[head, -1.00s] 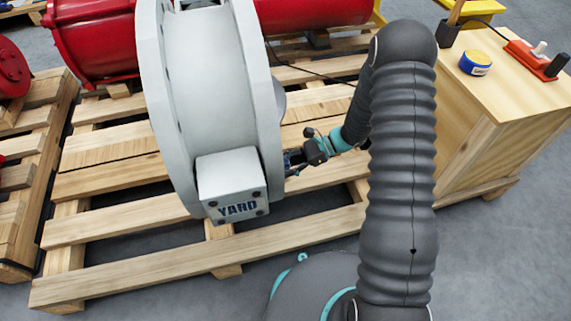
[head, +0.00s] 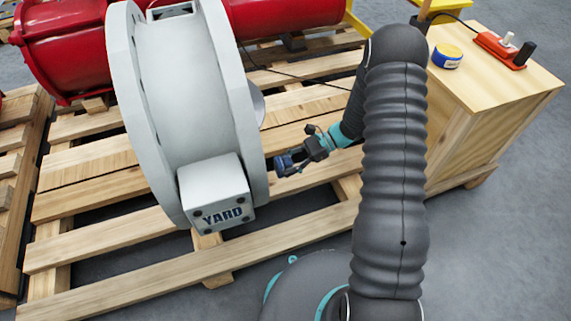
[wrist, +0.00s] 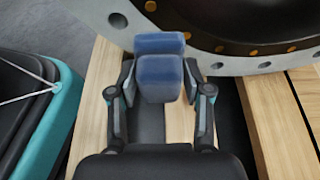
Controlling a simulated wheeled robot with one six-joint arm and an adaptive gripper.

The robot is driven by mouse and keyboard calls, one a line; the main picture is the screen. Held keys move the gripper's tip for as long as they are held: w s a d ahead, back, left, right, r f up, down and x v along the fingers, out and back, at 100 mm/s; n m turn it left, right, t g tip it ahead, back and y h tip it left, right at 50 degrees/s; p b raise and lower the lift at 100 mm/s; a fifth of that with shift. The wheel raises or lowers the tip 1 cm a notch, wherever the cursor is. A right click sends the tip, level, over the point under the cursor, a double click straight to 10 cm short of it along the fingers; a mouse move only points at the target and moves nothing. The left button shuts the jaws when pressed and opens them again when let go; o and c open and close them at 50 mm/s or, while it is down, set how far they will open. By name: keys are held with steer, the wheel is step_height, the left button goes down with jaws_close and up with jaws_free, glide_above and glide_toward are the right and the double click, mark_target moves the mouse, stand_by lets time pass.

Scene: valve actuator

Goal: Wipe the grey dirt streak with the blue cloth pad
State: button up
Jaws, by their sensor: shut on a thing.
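My gripper (head: 290,160) is shut on the blue cloth pad (wrist: 160,82), which is seen close up in the wrist view. The pad also shows in the head view (head: 281,164) as a small dark blue piece at the fingertips. In the wrist view it has a nearer block between the fingers and a second blue part just beyond. The pad is beside the right edge of the large grey-white flanged body (head: 190,90), with a small gap in the head view. In the wrist view the pad overlaps the flange rim; contact cannot be told. I cannot make out the grey dirt streak.
The flanged body, with a YARD block (head: 216,193), stands on a wooden pallet (head: 120,262). Red cylinders (head: 65,50) lie behind. A wooden cabinet (head: 490,75) at right carries a blue-and-yellow tin (head: 447,56) and a red tray (head: 502,51). A black cable crosses the pallet.

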steer(key=shift+w+d, duration=0.2)
steer(key=shift+d, duration=0.55)
steer(key=shift+w+d, duration=0.2)
steer(key=shift+d, duration=0.5)
